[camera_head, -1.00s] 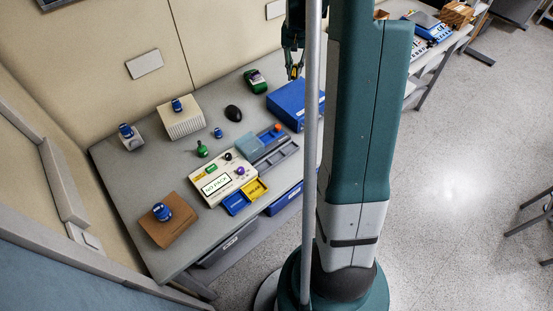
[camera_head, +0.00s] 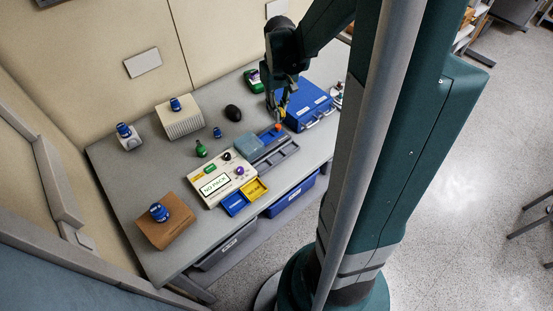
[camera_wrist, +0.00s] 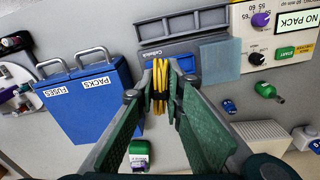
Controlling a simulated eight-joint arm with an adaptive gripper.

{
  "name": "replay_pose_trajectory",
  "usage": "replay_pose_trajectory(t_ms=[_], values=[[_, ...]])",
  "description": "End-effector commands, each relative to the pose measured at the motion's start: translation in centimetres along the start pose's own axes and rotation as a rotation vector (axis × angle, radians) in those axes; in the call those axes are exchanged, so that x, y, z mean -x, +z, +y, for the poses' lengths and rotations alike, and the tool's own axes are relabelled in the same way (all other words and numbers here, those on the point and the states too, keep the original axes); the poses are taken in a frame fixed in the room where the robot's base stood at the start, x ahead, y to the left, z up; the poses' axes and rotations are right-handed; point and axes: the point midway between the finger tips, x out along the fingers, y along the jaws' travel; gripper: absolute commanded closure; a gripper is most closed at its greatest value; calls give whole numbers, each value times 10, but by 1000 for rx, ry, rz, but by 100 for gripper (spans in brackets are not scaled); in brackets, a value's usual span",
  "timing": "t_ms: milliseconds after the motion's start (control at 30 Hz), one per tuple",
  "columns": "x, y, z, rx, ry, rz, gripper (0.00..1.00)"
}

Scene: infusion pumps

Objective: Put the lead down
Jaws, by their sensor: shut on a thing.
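The lead (camera_wrist: 159,85), a coiled yellow cable with a dark tie, is between the fingers of my gripper (camera_wrist: 160,95) in the wrist view. The fingers are shut on its sides. In the head view my gripper (camera_head: 281,106) points down, close to the left end of the blue box and the far end of the grey tray. The lead shows there only as a small yellow patch. In the wrist view a grey tray (camera_wrist: 178,28) with a label lies beyond the lead. I cannot tell how high the lead is above the table.
A blue box (camera_head: 309,105) with handles stands right of my gripper; its lids read PACKS and FUSES in the wrist view. Bare table (camera_head: 140,170) shows at left.

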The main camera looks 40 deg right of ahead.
Motion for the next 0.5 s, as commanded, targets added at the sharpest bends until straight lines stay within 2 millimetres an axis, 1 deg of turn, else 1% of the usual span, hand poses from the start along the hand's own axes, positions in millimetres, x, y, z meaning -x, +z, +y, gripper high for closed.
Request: replay_pose_trajectory(t_ms=[33,200,333,500], values=[[-3,11,-8,32,0,0,100],[-9,42,-27,131,0,0,100],[-13,58,-38,186,-1,0,100],[-15,70,-44,226,-1,0,100]])
